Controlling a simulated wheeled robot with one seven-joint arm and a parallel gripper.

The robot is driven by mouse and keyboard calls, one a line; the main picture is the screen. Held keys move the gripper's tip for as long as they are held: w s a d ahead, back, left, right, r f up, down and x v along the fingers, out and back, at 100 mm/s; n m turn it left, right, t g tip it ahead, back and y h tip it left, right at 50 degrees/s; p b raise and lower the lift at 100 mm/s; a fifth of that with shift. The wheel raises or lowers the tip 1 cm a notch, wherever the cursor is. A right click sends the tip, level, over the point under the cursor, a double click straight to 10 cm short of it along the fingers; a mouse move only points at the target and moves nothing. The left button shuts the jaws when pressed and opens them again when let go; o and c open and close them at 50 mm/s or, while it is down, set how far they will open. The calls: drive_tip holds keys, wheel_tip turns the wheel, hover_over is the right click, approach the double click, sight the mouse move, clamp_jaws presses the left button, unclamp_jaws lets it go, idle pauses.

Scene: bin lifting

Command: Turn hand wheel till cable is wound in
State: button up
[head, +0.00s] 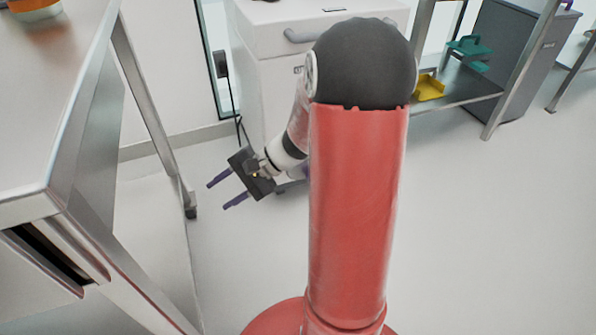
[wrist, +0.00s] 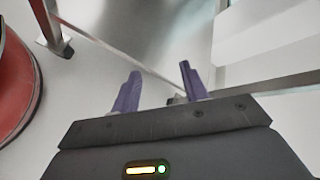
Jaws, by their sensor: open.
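My gripper (head: 228,192) is open and empty, held in the air to the left of my red column in the head view. Its two purple fingers point left, toward the steel table's leg. In the wrist view my gripper (wrist: 157,82) shows its two fingers apart, with nothing between them. No hand wheel and no cable to be wound can be made out in either view.
A steel table (head: 60,95) with a drawer stands close on the left; its wheeled leg (head: 150,110) is near my gripper. A white cabinet (head: 270,75) stands behind my arm. The right floor is clear.

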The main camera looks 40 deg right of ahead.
drive_tip(key=w+d+f+m+t+y+b, duration=0.1)
drive_tip(key=w+d+f+m+t, duration=0.4)
drive_tip(key=d+f, duration=0.15)
drive_tip(key=m+t+h+b, duration=0.3)
drive_tip(key=m+t+h, duration=0.5)
drive_tip(key=m+h, duration=1.05)
approach(303, 169)
drive_tip(key=s+d+f+m+y, duration=0.1)
drive_tip(key=d+f+m+y, duration=0.1)
drive_tip(key=d+f+m, duration=0.15)
drive_tip(key=shift+n, duration=0.5)
drive_tip(key=b+x, duration=0.1)
drive_tip(key=x, duration=0.5)
drive_tip(key=shift+w+r, duration=0.1)
drive_tip(key=shift+w, duration=0.3)
drive_tip(key=shift+t+y, duration=0.25)
drive_tip(key=shift+t, duration=0.05)
clamp_jaws()
